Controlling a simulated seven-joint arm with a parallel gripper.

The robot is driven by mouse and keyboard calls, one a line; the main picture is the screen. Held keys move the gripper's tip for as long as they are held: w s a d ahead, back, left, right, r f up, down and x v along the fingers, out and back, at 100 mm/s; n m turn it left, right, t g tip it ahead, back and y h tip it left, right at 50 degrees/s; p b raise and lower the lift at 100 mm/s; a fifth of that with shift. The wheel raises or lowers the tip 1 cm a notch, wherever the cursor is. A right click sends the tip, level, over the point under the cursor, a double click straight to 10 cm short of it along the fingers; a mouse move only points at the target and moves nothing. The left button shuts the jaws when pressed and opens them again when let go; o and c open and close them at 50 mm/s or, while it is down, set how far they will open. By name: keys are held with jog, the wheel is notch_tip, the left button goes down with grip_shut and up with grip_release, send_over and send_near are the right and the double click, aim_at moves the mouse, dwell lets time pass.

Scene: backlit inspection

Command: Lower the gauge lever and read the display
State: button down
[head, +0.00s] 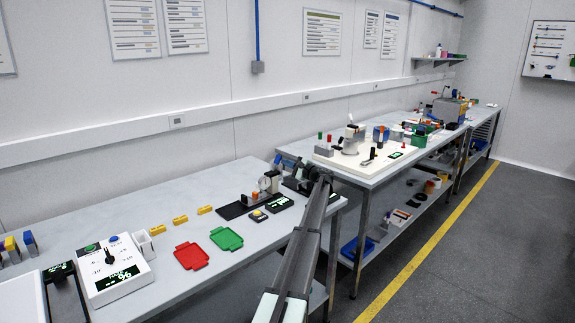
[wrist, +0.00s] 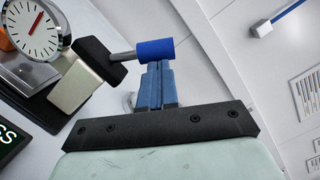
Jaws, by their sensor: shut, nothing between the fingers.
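The gauge (head: 265,184) with its round white dial stands on a black base on the near bench. In the wrist view its dial (wrist: 34,32) shows a red needle. The lever (wrist: 122,55) is a grey rod with a blue grip, joined to a black block beside the gauge. My gripper (wrist: 155,68) is shut and empty, its blue fingertips right at the underside of the blue grip; I cannot tell whether they touch.
A red tray (head: 191,256) and a green tray (head: 226,239) lie left of the gauge. A white console (head: 112,270) with a knob stands further left. Another bench (head: 370,179) with a white board and fixtures is to the right.

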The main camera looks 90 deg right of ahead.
jog(key=shift+w+a+r+n, duration=0.3)
jog(key=shift+r+n, duration=0.15)
jog(key=shift+n, duration=0.55)
jog(key=w+a+n, duration=0.1)
jog(key=n, duration=0.2)
jog(key=w+a+r+n+g, duration=0.1)
jog(key=n, duration=0.2)
jog(key=w+a+n+y, duration=0.1)
jog(key=w+a+n, duration=0.1)
jog(key=shift+r+n+g, duration=0.3)
jog(key=shift+n+g, duration=0.1)
jog(key=s+d+r+v, duration=0.1)
jog(key=d+v, duration=0.1)
jog(key=v, duration=1)
jog(key=shift+s, duration=0.7)
